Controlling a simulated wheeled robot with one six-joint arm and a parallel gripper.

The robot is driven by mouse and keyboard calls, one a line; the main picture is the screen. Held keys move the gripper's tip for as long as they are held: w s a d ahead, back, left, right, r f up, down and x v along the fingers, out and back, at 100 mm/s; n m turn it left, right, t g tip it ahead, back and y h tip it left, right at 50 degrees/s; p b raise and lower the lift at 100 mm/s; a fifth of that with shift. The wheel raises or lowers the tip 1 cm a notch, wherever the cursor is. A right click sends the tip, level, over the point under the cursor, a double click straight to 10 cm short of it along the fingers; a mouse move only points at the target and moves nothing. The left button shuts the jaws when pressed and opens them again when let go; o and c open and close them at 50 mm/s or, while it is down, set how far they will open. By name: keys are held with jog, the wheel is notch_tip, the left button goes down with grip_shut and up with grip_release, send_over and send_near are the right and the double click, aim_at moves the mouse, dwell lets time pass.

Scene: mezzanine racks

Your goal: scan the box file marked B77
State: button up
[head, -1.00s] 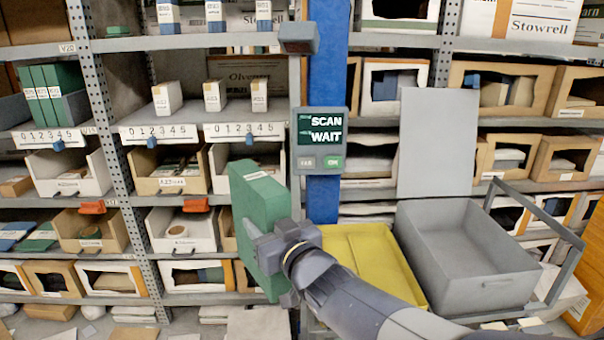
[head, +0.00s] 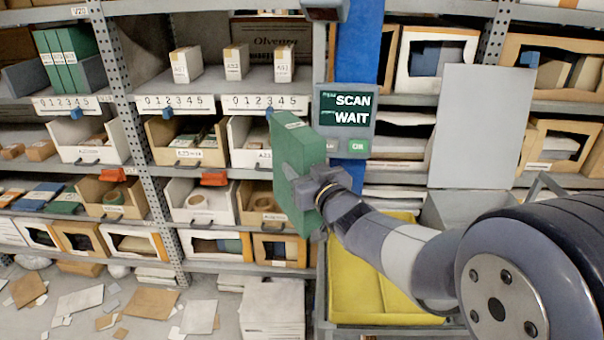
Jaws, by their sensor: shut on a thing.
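My gripper (head: 312,185) is shut on a green box file (head: 294,150) and holds it upright in front of the racks. The file's marking cannot be read from here. The file is just left of and below the scan display (head: 346,112), which reads SCAN and WAIT on its screen. A dark scanner head (head: 325,8) shows at the top edge, above the display. Several other green box files (head: 72,60) stand on the shelf at the left.
A yellow tray (head: 352,285) stands below my arm. A grey bin (head: 465,208) with a raised lid (head: 484,125) is partly hidden behind my arm. Papers and cardboard scraps (head: 85,298) litter the floor at the lower left.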

jog(key=shift+w+d+r+p, duration=0.15)
jog(key=shift+w+p, duration=0.35)
jog(key=shift+w, duration=1.15)
